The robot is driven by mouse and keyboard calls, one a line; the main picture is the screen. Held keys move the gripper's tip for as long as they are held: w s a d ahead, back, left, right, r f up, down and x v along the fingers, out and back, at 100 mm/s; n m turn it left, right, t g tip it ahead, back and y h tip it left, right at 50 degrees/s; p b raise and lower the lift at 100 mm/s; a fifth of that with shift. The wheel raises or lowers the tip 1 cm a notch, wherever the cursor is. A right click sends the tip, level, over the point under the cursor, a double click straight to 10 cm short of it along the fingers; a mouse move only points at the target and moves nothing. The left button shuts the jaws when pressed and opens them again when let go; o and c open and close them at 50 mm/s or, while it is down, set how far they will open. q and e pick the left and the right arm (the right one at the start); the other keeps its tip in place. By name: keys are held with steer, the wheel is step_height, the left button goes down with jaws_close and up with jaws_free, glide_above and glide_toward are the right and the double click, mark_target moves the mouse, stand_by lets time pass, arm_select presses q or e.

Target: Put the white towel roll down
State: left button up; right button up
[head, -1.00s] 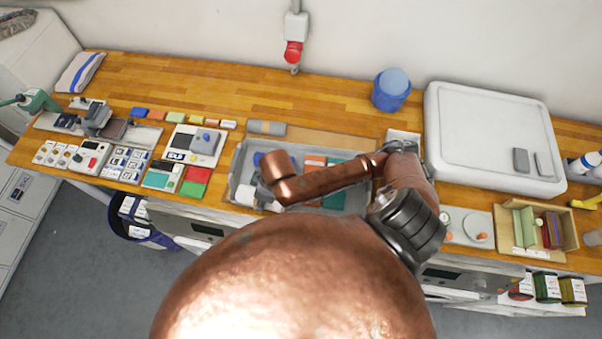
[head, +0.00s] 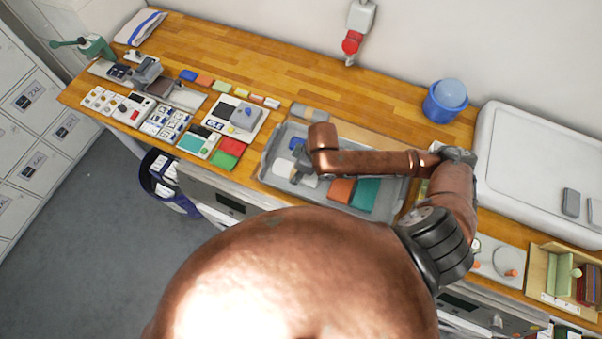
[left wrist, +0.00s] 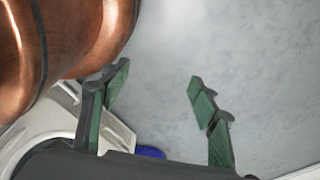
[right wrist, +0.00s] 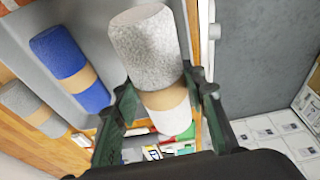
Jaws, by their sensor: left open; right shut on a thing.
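The white towel roll (right wrist: 146,50), with a tan band around it, is held in my right gripper (right wrist: 160,108). The fingers close on it at the band. In the head view the white roll (head: 307,180) shows only partly beside my wrist, over the left part of the grey tray (head: 268,171). I cannot tell whether it touches the tray floor. My left gripper (left wrist: 160,115) is open and empty, with bare grey floor behind it in the left wrist view. It is outside the head view.
A blue roll (right wrist: 70,68) lies in the tray beside the white one. A grey roll (right wrist: 28,108) lies on the wood behind the tray. Red and green blocks (head: 228,152) lie left of the tray.

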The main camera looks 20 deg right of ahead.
steer(key=w+f, duration=0.1)
steer(key=d+f, duration=0.1)
steer(key=w+d+f, duration=0.1)
steer(key=f, duration=0.1)
steer(key=shift+w+f, duration=0.1)
steer(key=shift+w, duration=0.25)
step_height(320, 180, down, 3)
steer(key=shift+f+p, duration=0.15)
steer(key=shift+p, duration=0.25)
steer(key=o, duration=1.2)
steer(key=v, duration=1.2)
